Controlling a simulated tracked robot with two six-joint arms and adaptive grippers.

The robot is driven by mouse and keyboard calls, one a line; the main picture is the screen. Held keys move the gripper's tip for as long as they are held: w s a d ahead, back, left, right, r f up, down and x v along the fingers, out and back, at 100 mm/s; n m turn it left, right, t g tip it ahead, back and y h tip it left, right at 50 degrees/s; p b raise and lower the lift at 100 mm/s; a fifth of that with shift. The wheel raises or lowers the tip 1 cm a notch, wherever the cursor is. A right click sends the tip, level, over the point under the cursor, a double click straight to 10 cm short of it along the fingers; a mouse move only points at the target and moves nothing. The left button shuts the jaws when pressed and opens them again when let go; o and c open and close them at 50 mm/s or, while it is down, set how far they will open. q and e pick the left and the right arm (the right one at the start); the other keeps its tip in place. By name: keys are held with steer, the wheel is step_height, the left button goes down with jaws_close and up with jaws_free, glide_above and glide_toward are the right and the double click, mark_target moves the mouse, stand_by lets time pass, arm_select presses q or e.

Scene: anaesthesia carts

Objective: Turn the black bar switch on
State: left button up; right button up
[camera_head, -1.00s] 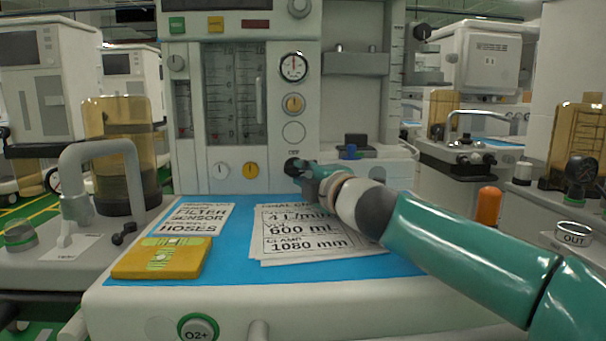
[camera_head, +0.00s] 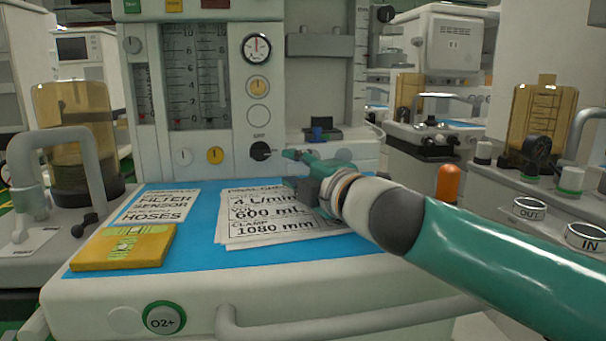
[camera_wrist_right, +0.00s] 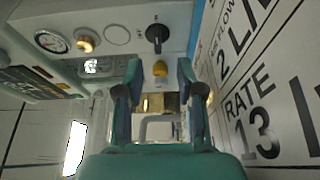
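The black bar switch (camera_head: 260,151) is a round black knob with a bar, low on the white front panel under a small label. My left gripper is in neither view.
A blue mat (camera_head: 190,258) holds paper sheets (camera_head: 268,214) and a yellow pack (camera_head: 122,247) on the worktop. White and yellow knobs (camera_head: 215,155) sit left of the switch. A pressure gauge (camera_head: 256,48) is above it. An orange cylinder (camera_head: 448,183) stands beside my right arm.

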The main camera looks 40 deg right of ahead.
steer(key=shift+s+a, duration=0.2)
steer(key=shift+s, duration=1.1)
